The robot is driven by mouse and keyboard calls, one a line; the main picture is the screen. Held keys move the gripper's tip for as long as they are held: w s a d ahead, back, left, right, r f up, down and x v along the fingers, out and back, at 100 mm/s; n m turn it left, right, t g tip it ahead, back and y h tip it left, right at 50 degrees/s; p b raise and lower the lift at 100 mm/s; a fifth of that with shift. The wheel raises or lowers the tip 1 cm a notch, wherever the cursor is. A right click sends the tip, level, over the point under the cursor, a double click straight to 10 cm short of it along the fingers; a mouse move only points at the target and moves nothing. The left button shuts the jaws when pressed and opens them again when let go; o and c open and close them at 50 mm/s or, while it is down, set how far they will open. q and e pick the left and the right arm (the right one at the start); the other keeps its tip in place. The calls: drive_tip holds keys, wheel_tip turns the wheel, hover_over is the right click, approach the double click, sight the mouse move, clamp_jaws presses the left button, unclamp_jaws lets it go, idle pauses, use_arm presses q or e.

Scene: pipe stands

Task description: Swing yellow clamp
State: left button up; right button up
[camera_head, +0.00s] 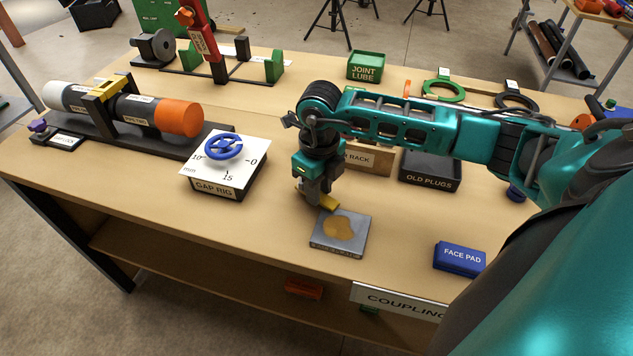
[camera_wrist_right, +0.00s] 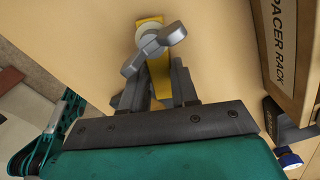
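A yellow clamp (camera_head: 106,87) sits across the dark pipe at the left of the bench, over a dark bracket. My right gripper (camera_head: 322,199) points down near the bench's front middle, far to the right of that pipe. It appears shut on a yellow bar (camera_head: 329,204), which also shows between the fingers in the right wrist view (camera_wrist_right: 160,88). A grey wing-shaped knob (camera_wrist_right: 155,49) with a pale round hub lies over the bar's far end. The fingers partly hide the bar. My left gripper is not in view.
A grey plate with a tan patch (camera_head: 353,246) lies just below and right of the right gripper. The gap rig (camera_head: 213,188) stands to its left, the spacer rack (camera_head: 372,159) and old plugs tray (camera_head: 416,182) behind, a blue face pad (camera_head: 459,259) to the right.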

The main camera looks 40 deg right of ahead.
drive_tip(key=o, duration=0.4)
drive_tip(key=shift+r, duration=0.1)
wheel_tip(320, 180, up, 13)
drive_tip(key=shift+f, duration=0.1)
idle(0.3)
